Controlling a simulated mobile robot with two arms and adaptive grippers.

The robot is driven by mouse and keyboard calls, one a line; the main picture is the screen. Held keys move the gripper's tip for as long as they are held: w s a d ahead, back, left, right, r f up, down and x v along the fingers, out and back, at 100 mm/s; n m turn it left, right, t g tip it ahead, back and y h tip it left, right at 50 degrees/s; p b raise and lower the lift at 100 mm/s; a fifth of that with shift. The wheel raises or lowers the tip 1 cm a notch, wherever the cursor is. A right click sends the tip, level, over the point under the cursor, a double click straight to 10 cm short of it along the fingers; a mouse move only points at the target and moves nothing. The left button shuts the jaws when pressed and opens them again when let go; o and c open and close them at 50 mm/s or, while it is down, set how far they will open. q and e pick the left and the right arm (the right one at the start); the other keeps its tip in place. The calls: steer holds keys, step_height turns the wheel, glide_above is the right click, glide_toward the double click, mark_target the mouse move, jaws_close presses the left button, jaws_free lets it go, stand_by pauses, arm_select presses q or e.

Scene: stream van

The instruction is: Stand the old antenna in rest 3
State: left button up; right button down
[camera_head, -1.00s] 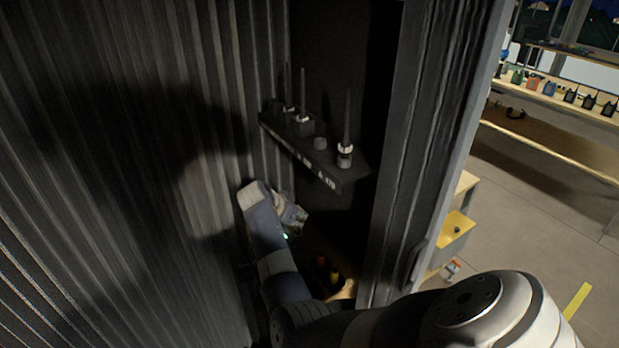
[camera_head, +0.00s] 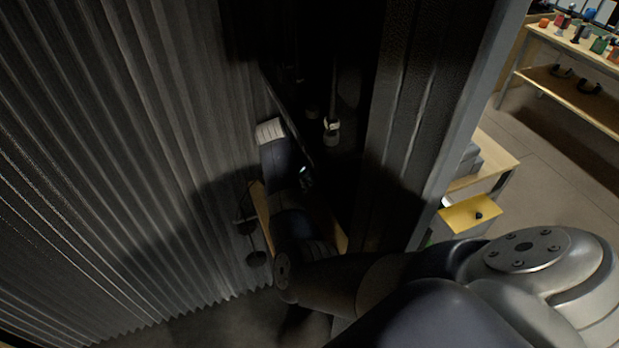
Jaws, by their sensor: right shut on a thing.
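The shelf (camera_head: 284,108) on the van's dark inner wall is hard to make out. An upright antenna (camera_head: 332,128) with a pale collar stands at its near right end. I cannot tell whether it is the old antenna, and rest 3 cannot be told apart in the dark. My right gripper (camera_head: 306,180) is low against the shelf's front side, left of and below that antenna. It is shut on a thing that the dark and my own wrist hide. My left gripper is not in view.
A ribbed wall (camera_head: 120,160) runs close along the left of my right arm. A door post (camera_head: 425,110) stands to the right. Beyond it are a yellow-topped box (camera_head: 468,214) and a workbench (camera_head: 570,42). A wooden board (camera_head: 262,212) lies beneath my wrist.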

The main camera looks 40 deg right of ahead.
steer(key=shift+a, duration=0.25)
steer(key=c, duration=2.2)
jaws_free()
steer(key=shift+w+d+f, duration=0.1)
steer(key=shift+f, duration=0.05)
steer(key=o, duration=0.4)
steer(key=shift+d, duration=0.15)
steer(key=b+v, duration=0.2)
steer(key=v, duration=0.4)
steer(key=shift+r, duration=0.35)
steer(key=shift+o, duration=0.6)
steer(key=shift+a+r, duration=0.35)
steer(key=shift+r, duration=0.1)
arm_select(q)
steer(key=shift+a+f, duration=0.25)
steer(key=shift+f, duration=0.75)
